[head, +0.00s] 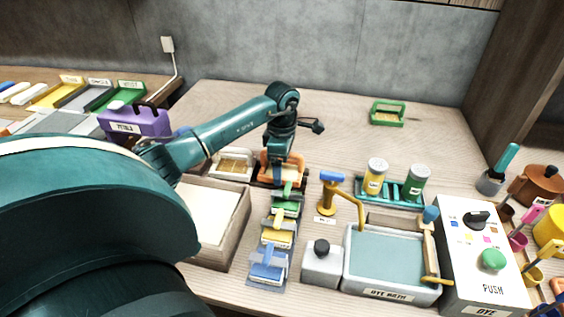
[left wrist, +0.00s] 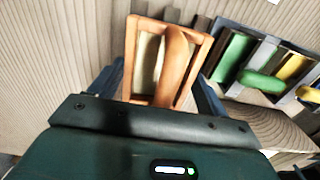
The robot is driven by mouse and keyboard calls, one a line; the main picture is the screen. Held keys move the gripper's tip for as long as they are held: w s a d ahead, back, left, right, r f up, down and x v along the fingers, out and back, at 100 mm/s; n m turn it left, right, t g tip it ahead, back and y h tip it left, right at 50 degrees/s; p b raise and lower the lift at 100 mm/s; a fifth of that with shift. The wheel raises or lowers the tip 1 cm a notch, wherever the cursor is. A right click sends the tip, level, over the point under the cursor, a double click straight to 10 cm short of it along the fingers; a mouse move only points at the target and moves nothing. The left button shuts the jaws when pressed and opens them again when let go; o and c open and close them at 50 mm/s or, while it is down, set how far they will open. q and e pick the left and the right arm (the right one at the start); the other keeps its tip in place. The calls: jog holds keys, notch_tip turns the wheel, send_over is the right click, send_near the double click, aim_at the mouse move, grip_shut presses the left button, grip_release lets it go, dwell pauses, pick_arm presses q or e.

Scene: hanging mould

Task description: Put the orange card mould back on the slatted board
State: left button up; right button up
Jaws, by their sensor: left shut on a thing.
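The orange card mould (head: 267,167) is at the far end of the row of moulds, under my left gripper (head: 282,158). In the left wrist view the orange mould (left wrist: 141,62) is a rectangular frame with a raised orange grip across it. My left gripper (left wrist: 160,85) is shut on it, with dark fingers on either side. The slatted board (head: 252,275) runs toward the front and carries green (head: 286,208), yellow (head: 278,236) and blue (head: 267,263) moulds. I cannot tell whether the orange mould touches the board. My right gripper is not in view.
A pale mould (head: 232,162) lies just left of the orange one, behind a wooden-walled tray (head: 240,225). A green frame (head: 388,113) lies at the back. The table behind is mostly clear.

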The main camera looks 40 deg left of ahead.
pick_arm(q)
jog(key=shift+f+b, duration=0.3)
jog(key=shift+f, duration=0.1)
dwell(0.3)
jog(key=o, duration=1)
jog(key=shift+o, duration=0.2)
jog(key=shift+r, duration=0.3)
notch_tip(320, 180, up, 11)
jog(key=shift+r, duration=0.8)
